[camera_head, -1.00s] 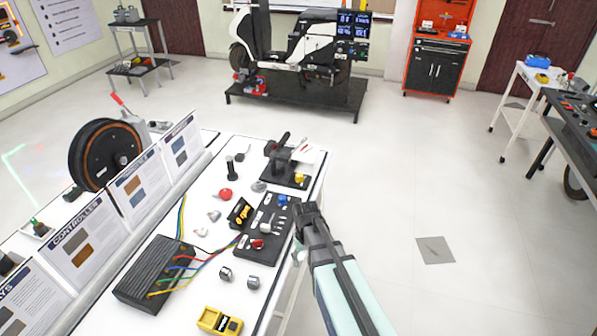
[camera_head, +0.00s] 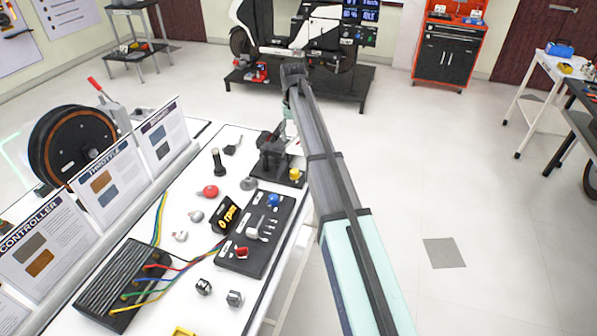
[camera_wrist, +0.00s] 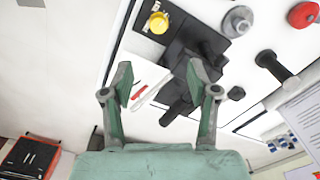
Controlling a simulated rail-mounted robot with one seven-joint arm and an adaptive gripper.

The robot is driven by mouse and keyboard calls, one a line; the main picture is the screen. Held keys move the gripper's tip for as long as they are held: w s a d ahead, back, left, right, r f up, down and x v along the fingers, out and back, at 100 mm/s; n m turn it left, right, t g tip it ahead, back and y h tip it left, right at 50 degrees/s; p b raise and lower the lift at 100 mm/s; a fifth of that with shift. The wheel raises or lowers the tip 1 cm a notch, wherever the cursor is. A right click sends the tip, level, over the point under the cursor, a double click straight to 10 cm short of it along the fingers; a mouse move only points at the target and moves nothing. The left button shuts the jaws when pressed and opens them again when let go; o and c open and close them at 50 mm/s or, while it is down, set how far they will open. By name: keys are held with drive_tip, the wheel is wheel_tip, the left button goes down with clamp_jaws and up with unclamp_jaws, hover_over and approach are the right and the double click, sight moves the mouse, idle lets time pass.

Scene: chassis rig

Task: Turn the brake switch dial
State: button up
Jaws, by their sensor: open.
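No label marks the brake switch dial, so I cannot tell which part it is. The black fixture (camera_head: 270,160) stands at the table's far right end with a yellow knob (camera_head: 296,174) on its base. The black panel (camera_head: 236,262) nearer me carries a blue knob (camera_head: 273,200), a red knob (camera_head: 242,253) and small switches. In the wrist view my gripper (camera_wrist: 160,72) is open and empty. It is over the end of the table, with the fixture (camera_wrist: 190,60) beyond its fingertips and the yellow knob (camera_wrist: 158,22) farther up. In the head view my arm hides its fingers.
Loose red (camera_head: 208,191) and grey parts and a black upright handle (camera_head: 217,162) stand on the table. Sign boards (camera_head: 110,185) line its left side. A black controller box (camera_head: 125,285) with coloured wires sits in front.

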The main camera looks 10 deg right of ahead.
drive_tip(key=f, duration=0.1)
drive_tip(key=p, duration=0.4)
approach(294, 171)
wheel_tip(294, 171, down, 10)
drive_tip(key=shift+d+r, duration=0.1)
drive_tip(key=shift+r, duration=0.15)
clamp_jaws()
